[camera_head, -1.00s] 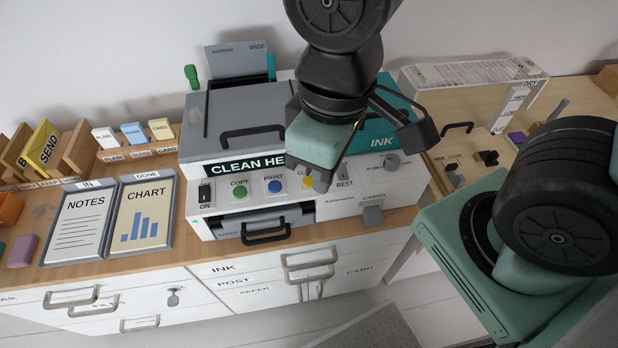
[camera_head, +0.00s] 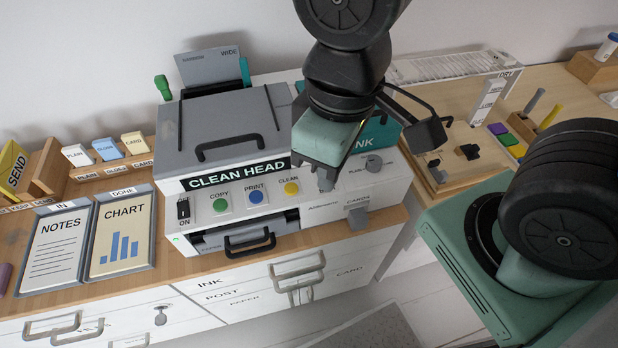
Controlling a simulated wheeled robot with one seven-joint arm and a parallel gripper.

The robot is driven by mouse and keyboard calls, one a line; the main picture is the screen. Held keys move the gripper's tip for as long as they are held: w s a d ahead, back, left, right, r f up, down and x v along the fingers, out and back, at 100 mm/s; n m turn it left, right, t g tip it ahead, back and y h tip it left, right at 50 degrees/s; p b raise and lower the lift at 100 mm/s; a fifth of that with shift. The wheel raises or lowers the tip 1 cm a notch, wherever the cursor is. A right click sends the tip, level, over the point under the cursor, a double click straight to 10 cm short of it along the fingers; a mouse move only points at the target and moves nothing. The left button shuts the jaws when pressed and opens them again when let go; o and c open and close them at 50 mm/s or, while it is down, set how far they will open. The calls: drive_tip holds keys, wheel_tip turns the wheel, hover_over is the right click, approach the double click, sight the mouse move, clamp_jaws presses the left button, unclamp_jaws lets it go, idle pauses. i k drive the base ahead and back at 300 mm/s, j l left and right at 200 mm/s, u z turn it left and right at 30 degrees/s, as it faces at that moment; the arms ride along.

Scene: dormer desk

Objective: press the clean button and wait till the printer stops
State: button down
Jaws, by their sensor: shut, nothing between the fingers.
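The printer (camera_head: 222,128) stands on the desk, grey on top and white in front. Its display (camera_head: 235,174) reads "CLEAN HEAD". The yellow clean button (camera_head: 291,189) is on the front panel, in plain view, right of the blue print button (camera_head: 256,196) and the green copy button (camera_head: 221,205). My gripper (camera_head: 325,186) is shut and empty. Its tip is in front of the panel, a little right of the clean button and apart from it in the picture. Its gap to the panel is hard to judge. My gripper hides part of the panel behind it.
The notes tray (camera_head: 60,243) and chart tray (camera_head: 124,236) lie at left. A wooden board with a dark knob (camera_head: 468,152) is at right. Drawers with handles (camera_head: 300,274) are below.

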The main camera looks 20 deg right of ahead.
sight(291, 188)
drive_tip(key=z, duration=1.4)
drive_tip(key=k+j, duration=0.45)
drive_tip(key=j, duration=0.15)
drive_tip(key=k+j, duration=0.45)
drive_tip(key=j, duration=0.15)
